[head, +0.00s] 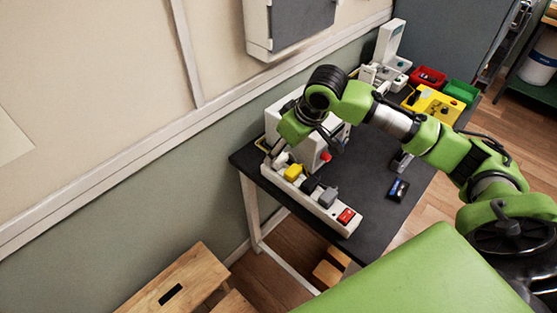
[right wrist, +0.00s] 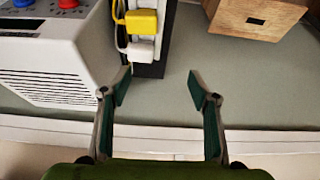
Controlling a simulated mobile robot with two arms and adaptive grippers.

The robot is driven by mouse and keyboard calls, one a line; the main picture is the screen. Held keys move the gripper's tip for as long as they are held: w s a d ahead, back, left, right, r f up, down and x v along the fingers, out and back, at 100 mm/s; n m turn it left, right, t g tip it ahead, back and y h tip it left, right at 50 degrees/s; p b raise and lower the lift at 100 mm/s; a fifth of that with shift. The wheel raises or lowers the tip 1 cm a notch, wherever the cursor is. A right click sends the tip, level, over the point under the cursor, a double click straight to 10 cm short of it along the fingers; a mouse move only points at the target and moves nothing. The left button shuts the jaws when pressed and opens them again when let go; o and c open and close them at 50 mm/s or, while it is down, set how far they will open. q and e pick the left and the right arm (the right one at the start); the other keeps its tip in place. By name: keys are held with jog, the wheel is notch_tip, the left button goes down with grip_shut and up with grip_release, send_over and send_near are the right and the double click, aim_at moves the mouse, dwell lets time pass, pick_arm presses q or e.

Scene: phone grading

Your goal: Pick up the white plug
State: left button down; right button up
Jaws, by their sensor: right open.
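The white plug (right wrist: 140,50) sits in the end of a white power strip, beside a yellow plug (right wrist: 142,22); a white cord runs from it. In the head view the white plug (head: 281,160) is at the strip's far left end, close below my right arm's wrist. My right gripper (right wrist: 160,88) is open and empty, with its fingers pointing toward the strip end. The plug lies ahead of the fingertips, nearer the left finger and not between them. The power strip (head: 336,224) lies along the table's left edge. My left gripper is not in view.
A black plug (head: 310,184), grey plug (head: 328,197) and red switch (head: 346,215) follow along the strip. A white box with knobs (right wrist: 45,50) stands close beside it. A wall is behind, and a wooden stool (right wrist: 250,20) stands on the floor.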

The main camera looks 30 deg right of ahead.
jog(key=d+r, duration=0.3)
jog(key=r, duration=0.1)
send_over(280, 157)
jog(key=s, duration=0.2)
jog(key=shift+m, duration=0.4)
jog(key=f, duration=0.4)
jog(key=f+p, duration=0.1)
jog(key=f, duration=0.3)
jog(key=shift+s+a, duration=0.1)
jog(key=shift+s, duration=0.1)
jog(key=x, duration=0.1)
jog(key=p+x, duration=0.1)
jog(key=x, duration=0.2)
jog(key=shift+w+d+f, duration=0.15)
jog(key=shift+d+f, duration=0.15)
jog(key=shift+d, duration=0.05)
jog(key=shift+w+f, duration=0.15)
jog(key=shift+f, duration=0.2)
jog(key=shift+c, duration=0.5)
jog(key=c, duration=1.3)
jog(key=shift+o, duration=0.2)
jog(key=shift+r, duration=0.1)
